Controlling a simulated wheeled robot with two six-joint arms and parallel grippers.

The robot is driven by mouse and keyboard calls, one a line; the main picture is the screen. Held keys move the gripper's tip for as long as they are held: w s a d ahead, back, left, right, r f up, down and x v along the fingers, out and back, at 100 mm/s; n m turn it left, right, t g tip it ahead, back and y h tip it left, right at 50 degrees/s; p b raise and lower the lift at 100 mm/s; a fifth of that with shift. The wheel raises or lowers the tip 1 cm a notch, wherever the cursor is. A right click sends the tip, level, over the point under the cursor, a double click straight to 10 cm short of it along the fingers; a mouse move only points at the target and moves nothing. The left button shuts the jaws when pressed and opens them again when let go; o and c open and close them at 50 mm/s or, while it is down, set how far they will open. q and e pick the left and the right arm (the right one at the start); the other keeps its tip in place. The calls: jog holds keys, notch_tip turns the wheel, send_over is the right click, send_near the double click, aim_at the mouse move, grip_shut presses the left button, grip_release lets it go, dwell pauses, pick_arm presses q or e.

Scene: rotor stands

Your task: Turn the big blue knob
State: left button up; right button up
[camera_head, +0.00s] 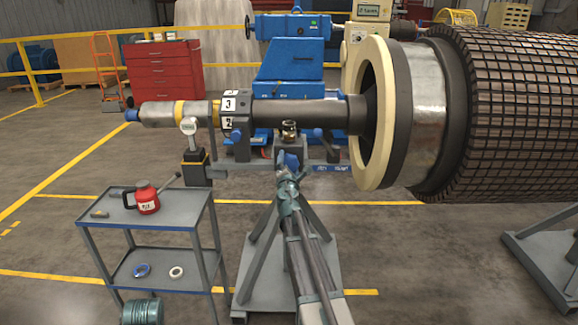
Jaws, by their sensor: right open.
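A large blue knob (289,160) sits low on the front of the rotor stand, under the dark shaft (310,113). My right gripper (288,178) is right at the knob, with its fingertips at or just before the knob's lower part. It is open. The gripper hides some of the knob, and I cannot tell whether the fingers touch it. Smaller blue knobs (317,132) sit higher on the stand's head. The stand (262,270) has splayed grey legs on a base plate. My left gripper does not show.
A grey cart (190,228) with a red can (147,198) stands left of the stand. The large rotor (520,110) and its pale ring (362,135) fill the upper right. A grey support (545,260) is at the right edge. Floor between it and the stand is clear.

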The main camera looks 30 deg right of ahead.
jog(key=c, duration=1.1)
jog(key=m, duration=0.4)
jog(key=shift+s+m, duration=0.1)
jog(key=shift+m, duration=0.3)
jog(key=shift+f+m, duration=0.1)
jog(key=shift+m, duration=1.9)
jog(key=shift+m, duration=0.3)
jog(key=o, duration=1.1)
